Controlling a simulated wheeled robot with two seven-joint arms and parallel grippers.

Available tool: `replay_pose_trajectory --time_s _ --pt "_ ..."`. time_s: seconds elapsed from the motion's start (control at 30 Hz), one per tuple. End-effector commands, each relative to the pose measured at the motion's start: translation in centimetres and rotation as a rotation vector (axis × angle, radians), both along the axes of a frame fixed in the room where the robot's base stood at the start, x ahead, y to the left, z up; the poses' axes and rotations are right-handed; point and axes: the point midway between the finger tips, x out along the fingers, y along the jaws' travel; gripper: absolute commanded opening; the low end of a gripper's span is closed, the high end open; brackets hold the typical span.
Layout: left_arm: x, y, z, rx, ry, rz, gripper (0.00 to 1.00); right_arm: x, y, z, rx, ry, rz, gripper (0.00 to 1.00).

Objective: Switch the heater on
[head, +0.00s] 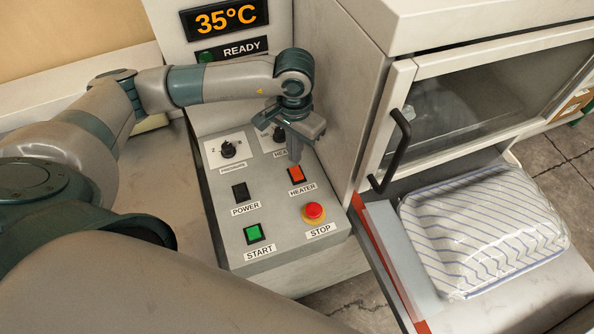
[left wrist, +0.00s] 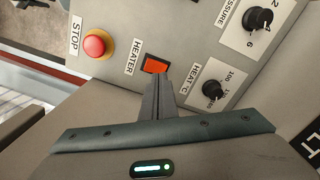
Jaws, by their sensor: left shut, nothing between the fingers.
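The heater switch (head: 295,175) is an orange-red rocker in a black frame on the grey sloped control panel (head: 276,207), with a HEATER label below it. It also shows in the left wrist view (left wrist: 156,65). My left gripper (head: 295,158) is shut and empty, its fingertips pointing down at the upper edge of the switch. In the left wrist view the fingertips (left wrist: 160,77) end right at the switch's edge; I cannot tell whether they touch it. The display (head: 226,18) reads 35°C, with READY and a green lamp (head: 205,57) below. My right gripper is not in view.
Near the switch are a black POWER switch (head: 240,192), a green START button (head: 253,233), a red STOP button (head: 314,211) and dials for pressure (head: 228,149) and heat. A cabinet with a black handle (head: 397,150) and a striped wrapped pillow (head: 483,229) are at right.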

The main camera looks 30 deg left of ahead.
Motion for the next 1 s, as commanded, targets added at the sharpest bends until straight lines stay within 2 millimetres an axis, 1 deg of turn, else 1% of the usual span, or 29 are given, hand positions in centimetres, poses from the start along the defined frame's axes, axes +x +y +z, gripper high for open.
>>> replay_pose_trajectory --time_s 0.03,0.2,0.4,1.0 --pt "0.0 0.0 0.5 0.000 -0.001 0.000 0.00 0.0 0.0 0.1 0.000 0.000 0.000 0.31" --pt "0.1 0.0 1.5 0.001 -0.001 0.001 0.00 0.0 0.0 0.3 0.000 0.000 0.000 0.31" --pt "0.0 0.0 2.5 0.000 -0.001 0.001 0.00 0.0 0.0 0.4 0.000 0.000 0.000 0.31" --pt "0.0 0.0 2.7 0.000 0.000 0.001 0.00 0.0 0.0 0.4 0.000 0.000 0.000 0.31"
